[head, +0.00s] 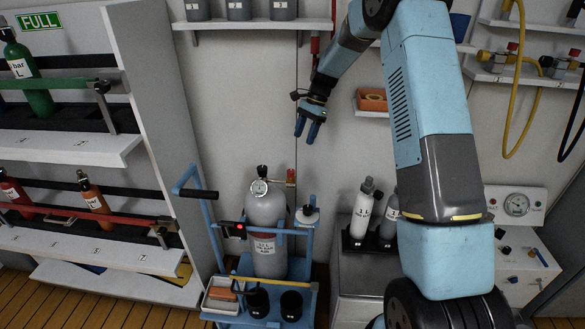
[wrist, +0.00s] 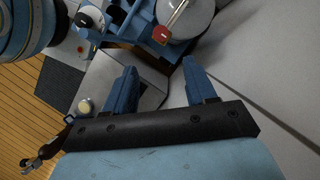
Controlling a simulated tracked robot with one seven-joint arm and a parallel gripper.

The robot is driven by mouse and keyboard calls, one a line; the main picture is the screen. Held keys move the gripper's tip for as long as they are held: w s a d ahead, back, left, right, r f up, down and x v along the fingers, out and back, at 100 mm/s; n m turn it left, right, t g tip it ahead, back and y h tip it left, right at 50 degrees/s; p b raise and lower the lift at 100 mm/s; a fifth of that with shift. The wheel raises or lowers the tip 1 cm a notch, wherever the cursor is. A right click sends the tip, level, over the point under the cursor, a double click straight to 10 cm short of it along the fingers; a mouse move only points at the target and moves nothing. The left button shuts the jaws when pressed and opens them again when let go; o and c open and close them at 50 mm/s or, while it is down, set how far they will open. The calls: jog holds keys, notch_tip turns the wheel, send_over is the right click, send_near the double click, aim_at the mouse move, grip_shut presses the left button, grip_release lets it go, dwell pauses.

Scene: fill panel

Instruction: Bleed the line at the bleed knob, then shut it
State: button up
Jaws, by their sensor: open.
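My gripper (head: 306,131) hangs in the air in the head view, fingers down, above and slightly right of a grey cylinder (head: 267,222) with a small gauge (head: 259,187) on top. It is open and empty in the wrist view (wrist: 156,75), with space between the blue fingers. A red fitting (head: 291,175) stands beside the cylinder's valve; a red part (wrist: 160,35) also shows beyond the fingers in the wrist view. A white panel with a gauge (head: 516,204) and small knobs, one black (head: 507,250), is at right. I cannot tell which knob is the bleed knob.
The grey cylinder stands upright in a blue trolley (head: 215,237). A white cylinder (head: 361,210) stands right of it. Shelves with green (head: 38,98) and orange (head: 94,204) cylinders are left. Yellow (head: 517,100) and black hoses hang at upper right.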

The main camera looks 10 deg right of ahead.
aim_at(291, 171)
jog(key=x, duration=1.3)
jog(key=shift+a+f, duration=0.25)
jog(key=shift+a, duration=0.05)
